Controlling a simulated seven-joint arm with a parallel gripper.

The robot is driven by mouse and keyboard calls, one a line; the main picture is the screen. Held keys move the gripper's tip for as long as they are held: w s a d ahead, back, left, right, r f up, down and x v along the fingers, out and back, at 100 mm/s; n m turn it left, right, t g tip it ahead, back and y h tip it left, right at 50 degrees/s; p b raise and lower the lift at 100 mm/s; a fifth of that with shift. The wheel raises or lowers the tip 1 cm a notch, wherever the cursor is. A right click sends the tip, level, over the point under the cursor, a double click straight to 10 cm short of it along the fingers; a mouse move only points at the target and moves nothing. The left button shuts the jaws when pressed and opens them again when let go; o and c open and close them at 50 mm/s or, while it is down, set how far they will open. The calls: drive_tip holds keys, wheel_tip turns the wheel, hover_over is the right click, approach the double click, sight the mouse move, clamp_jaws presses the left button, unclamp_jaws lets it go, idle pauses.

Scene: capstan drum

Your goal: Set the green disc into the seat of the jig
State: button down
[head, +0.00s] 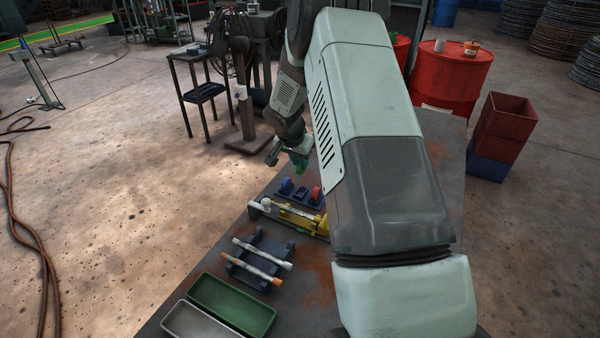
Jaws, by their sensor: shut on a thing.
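My gripper (287,161) hangs over the far left part of the dark table, beyond the low rack of discs. It is shut on the green disc (300,169), of which only a small green patch shows at the fingertips. Below and nearer stands a dark blue block (300,194) with a blue disc (286,185) at its left and a red disc (316,193) at its right. This block may be the jig; I cannot tell its seat clearly. The green disc appears above the block and apart from it.
A yellow fixture (302,221) with a white-tipped rod lies nearer. A dark rack (259,249) holds two rods. A green tray (232,304) and a grey tray (196,321) sit at the near left. My arm hides much of the table's right.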

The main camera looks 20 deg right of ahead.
drive_tip(key=a+f, duration=0.1)
drive_tip(key=a, duration=1.2)
drive_tip(key=shift+s+d+f, duration=0.1)
drive_tip(key=shift+s+f, duration=0.05)
drive_tip(key=shift+f, duration=1)
drive_tip(key=shift+s+d+f, duration=0.1)
drive_tip(key=shift+s+f, duration=0.05)
drive_tip(key=shift+f, duration=1)
drive_tip(key=shift+s+d+f, duration=0.1)
drive_tip(key=shift+s+f, duration=0.05)
drive_tip(key=shift+f, duration=1)
drive_tip(key=c, duration=1)
unclamp_jaws()
drive_tip(key=shift+o, duration=0.2)
drive_tip(key=v, duration=1)
drive_tip(key=shift+r, duration=0.35)
drive_tip(key=shift+s+a, duration=0.15)
